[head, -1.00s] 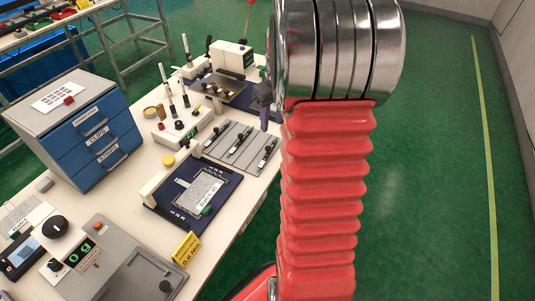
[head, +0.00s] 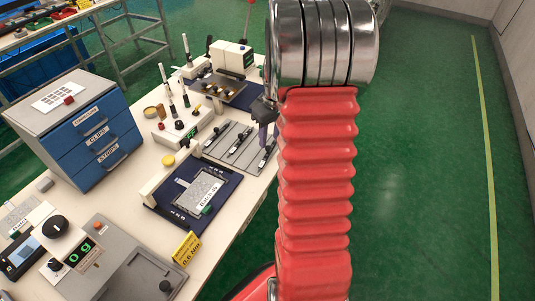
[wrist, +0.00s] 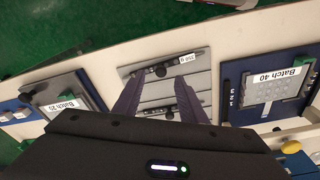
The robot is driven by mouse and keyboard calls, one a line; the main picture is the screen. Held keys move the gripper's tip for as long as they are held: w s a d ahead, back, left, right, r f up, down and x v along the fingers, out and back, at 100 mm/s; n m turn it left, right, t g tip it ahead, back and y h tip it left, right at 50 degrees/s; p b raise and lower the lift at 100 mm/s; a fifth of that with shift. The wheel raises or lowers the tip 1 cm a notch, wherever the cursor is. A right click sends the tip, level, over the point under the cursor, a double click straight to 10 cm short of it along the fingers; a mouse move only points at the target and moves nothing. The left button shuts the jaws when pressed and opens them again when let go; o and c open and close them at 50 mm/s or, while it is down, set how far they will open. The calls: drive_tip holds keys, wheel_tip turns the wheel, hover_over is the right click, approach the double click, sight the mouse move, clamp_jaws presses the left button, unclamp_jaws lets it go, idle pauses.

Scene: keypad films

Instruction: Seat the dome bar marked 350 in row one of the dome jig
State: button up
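A bar marked 350 g (wrist: 185,57) lies in the top grey holder in the wrist view, with a dark knob near its middle. My gripper (wrist: 158,84) is open and empty, its two purple fingers pointing at this bar from above. In the head view my gripper (head: 263,138) hangs over the rightmost of several grey bar holders. A blue board labelled Batch 40 (wrist: 231,100) is at right, with row numbers 1, 2, 3. I cannot tell which is the dome jig.
A white box with upright tools (head: 185,128) stands left of the holders. A yellow 0.6 Nm sign (head: 187,248) stands by the near table edge. A blue drawer cabinet (head: 88,140) and a grey device with a display (head: 80,255) stand farther left. Open floor lies at right.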

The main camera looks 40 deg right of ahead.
sight(269, 147)
drive_tip(key=shift+w+a+f, duration=0.1)
drive_tip(key=shift+w+f, duration=0.05)
drive_tip(key=shift+f, duration=0.95)
drive_tip(key=shift+w+f, duration=0.1)
drive_tip(key=shift+f, duration=1)
clamp_jaws()
